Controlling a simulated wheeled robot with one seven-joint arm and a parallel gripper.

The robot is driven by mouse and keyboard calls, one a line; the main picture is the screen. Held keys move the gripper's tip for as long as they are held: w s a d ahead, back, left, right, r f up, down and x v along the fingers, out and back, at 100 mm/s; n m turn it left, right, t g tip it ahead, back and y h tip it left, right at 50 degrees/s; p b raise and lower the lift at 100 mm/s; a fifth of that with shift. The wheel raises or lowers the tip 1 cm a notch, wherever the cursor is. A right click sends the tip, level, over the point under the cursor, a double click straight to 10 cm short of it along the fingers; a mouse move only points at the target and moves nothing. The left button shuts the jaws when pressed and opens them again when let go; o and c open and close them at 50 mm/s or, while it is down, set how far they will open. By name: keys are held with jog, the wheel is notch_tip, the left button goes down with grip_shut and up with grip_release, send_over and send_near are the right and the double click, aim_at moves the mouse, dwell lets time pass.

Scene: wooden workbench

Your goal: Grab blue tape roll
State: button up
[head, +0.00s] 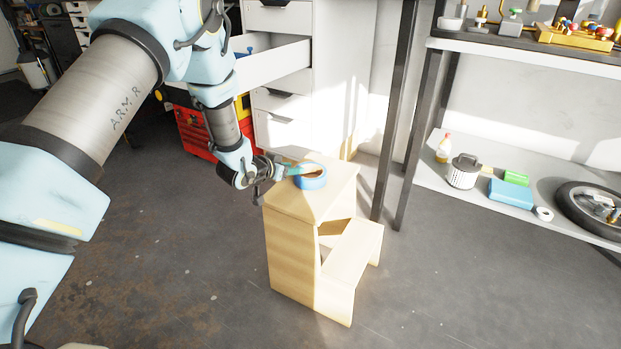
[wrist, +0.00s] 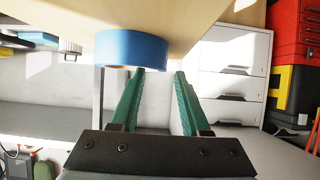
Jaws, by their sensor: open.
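The blue tape roll (head: 311,181) lies flat on the top of a wooden step stool (head: 283,205) in the head view. In the wrist view, which looks upside down, the tape roll (wrist: 132,48) sits against the stool top, left of centre. My gripper (head: 292,169) is at the roll's left side, with its green fingers pointing towards it. In the wrist view my gripper (wrist: 160,73) is open with nothing between its fingers. The left fingertip there is at the roll's edge; I cannot tell whether it touches.
White drawers (head: 282,105), one pulled out, stand behind the stool beside a red tool chest (head: 194,135). A metal shelf (head: 470,190) on the right holds a blue box (head: 510,193), a wheel and other items. The floor in front of the stool is clear.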

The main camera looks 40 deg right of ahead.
jog(key=shift+x, duration=1.55)
jog(key=shift+c, duration=0.2)
grip_shut()
jog(key=shift+a+f, duration=0.1)
jog(key=shift+f, duration=0.05)
